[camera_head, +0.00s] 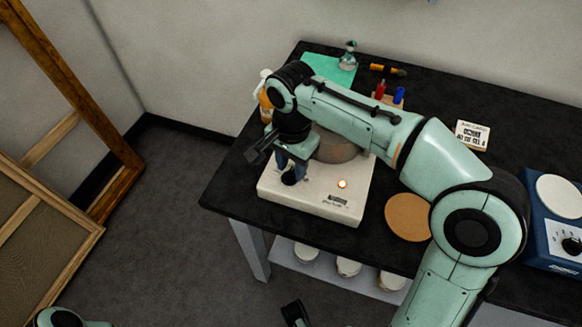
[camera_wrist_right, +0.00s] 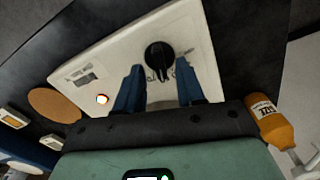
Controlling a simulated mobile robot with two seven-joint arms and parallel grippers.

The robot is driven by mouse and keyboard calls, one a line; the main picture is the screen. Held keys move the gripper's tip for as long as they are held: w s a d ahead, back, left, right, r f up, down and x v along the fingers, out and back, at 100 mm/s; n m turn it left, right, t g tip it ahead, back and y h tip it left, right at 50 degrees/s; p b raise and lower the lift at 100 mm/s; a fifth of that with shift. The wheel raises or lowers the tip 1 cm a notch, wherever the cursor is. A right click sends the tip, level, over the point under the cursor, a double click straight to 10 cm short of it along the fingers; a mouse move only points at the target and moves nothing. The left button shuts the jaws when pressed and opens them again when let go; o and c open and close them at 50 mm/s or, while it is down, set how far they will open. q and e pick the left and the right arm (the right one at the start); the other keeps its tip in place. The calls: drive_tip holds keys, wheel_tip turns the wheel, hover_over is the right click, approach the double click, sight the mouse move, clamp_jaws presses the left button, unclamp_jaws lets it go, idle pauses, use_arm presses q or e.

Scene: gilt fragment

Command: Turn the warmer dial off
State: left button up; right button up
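The white warmer (camera_head: 318,203) sits near the table's left front corner, with a lit orange lamp (camera_head: 342,184) on its front. The lamp also glows in the right wrist view (camera_wrist_right: 102,99). The black dial (camera_head: 290,177) is at the warmer's left front; it shows fully in the wrist view (camera_wrist_right: 158,55). My right gripper (camera_wrist_right: 160,66) points down at the dial, its blue fingers open on either side with gaps visible. In the head view the right gripper (camera_head: 291,168) partly covers the dial. A black part (camera_head: 295,313) at the bottom edge may be my left gripper; its fingers are not clear.
A grey-brown round plate (camera_head: 338,146) is on the warmer, partly behind my arm. An orange bottle (camera_wrist_right: 270,122) stands close by. A cork disc (camera_head: 408,217) lies right of the warmer, and a blue device (camera_head: 552,232) stands farther right.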

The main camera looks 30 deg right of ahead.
use_arm(q)
drive_tip(key=shift+w+f, duration=0.1)
use_arm(e)
drive_tip(key=shift+f, duration=0.4)
clamp_jaws()
